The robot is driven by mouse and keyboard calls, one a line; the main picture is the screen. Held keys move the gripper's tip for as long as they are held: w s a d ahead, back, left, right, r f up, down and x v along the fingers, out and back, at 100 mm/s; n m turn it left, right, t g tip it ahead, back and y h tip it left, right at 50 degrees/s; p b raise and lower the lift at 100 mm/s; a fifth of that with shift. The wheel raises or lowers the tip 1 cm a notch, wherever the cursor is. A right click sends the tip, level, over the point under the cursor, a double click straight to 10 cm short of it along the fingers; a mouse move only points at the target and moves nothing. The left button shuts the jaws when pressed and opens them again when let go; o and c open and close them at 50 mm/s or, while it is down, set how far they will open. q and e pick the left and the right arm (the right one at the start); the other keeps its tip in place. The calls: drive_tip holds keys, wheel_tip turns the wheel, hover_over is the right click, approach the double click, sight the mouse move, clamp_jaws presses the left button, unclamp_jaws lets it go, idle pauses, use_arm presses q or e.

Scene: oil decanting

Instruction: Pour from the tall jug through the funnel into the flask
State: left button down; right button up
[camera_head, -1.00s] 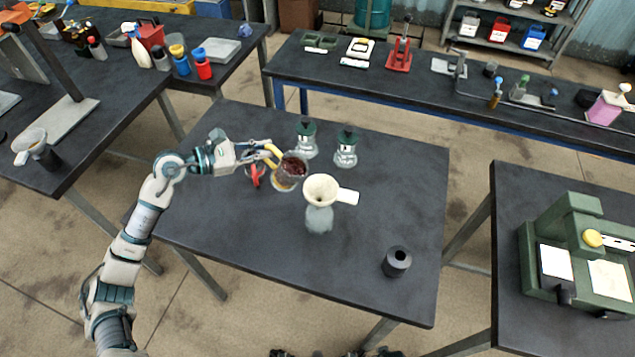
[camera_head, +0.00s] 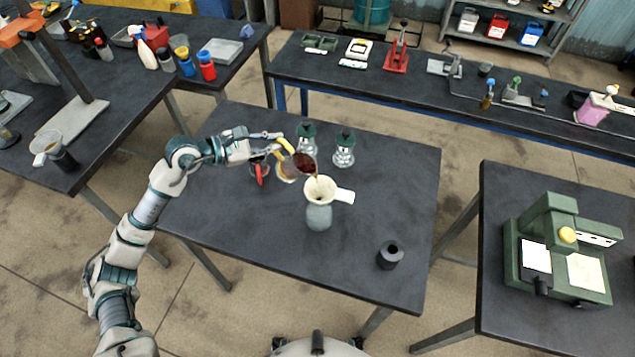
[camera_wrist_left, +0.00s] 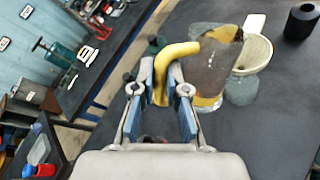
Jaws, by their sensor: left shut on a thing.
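My left gripper (camera_head: 272,144) is shut on the yellow handle of the tall jug (camera_head: 302,164), which holds dark red-brown liquid. The jug is tilted to the right, its lip above the cream funnel (camera_head: 322,188). A thin dark stream runs from the lip into the funnel. The funnel sits on the grey glass flask (camera_head: 319,217), which stands on the table. In the left wrist view the gripper (camera_wrist_left: 162,90) grips the yellow handle, with the jug (camera_wrist_left: 210,70) beside the funnel (camera_wrist_left: 254,54). The right gripper is not in view.
Two glass bottles with dark green tops (camera_head: 344,149) stand behind the funnel. A red-handled item (camera_head: 262,172) is under the gripper. A black cylinder (camera_head: 390,255) stands at the front right. The table (camera_head: 235,235) is clear at the front left.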

sight(284, 142)
use_arm(q)
drive_tip(key=shift+d, duration=0.15)
drive_tip(key=shift+s+p, duration=0.1)
drive_tip(key=shift+p, duration=0.2)
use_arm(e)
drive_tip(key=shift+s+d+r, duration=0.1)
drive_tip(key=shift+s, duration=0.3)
use_arm(q)
drive_tip(key=shift+s+d+r+m+p, duration=0.1)
drive_tip(key=shift+s+d+m+p, duration=0.1)
drive_tip(key=shift+d+m+p, duration=0.15)
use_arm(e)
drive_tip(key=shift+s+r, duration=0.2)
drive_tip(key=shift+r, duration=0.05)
use_arm(q)
drive_tip(key=shift+d+m+y+p, duration=0.2)
drive_tip(key=shift+m+y+p, duration=0.05)
drive_tip(key=shift+y+p, duration=0.3)
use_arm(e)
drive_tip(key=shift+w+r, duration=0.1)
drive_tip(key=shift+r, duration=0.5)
use_arm(q)
drive_tip(key=shift+s+d+r+m+t+y+p, duration=0.15)
drive_tip(key=shift+r+m+t+y+p, duration=0.5)
drive_tip(key=shift+p, duration=0.9)
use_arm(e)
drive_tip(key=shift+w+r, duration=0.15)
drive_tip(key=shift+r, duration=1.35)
